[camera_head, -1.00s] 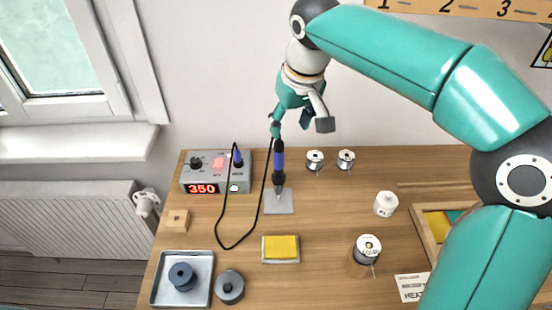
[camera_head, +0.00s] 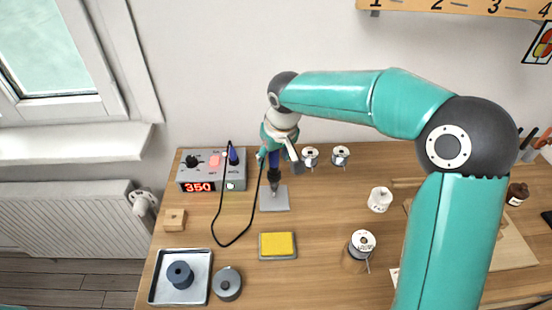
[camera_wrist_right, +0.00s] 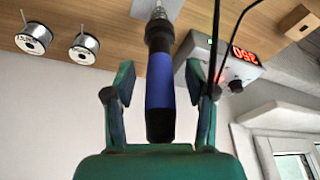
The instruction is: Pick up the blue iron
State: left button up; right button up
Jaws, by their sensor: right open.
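The blue iron (camera_head: 274,176) is upright, tip down, over a grey plate (camera_head: 275,204); its blue handle is partly hidden by my right gripper in the head view. In the right wrist view the iron's blue handle (camera_wrist_right: 160,82) lies between the two fingers of my right gripper (camera_wrist_right: 161,88). Gaps show on both sides, so the fingers are open and not closed on it. My right gripper also shows in the head view (camera_head: 279,158), around the top of the iron. My left gripper is not in view.
The station (camera_head: 211,170) reading 350 is left of the iron, with a black cable (camera_head: 215,225) looping over the table. Two solder spools (camera_head: 311,157) (camera_head: 341,156) stand right of it. A yellow sponge (camera_head: 278,245) lies in front, and a metal tray (camera_head: 161,283) is front left.

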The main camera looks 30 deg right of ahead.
jog(key=shift+f, duration=0.25)
grip_shut()
jog(key=shift+r, duration=0.15)
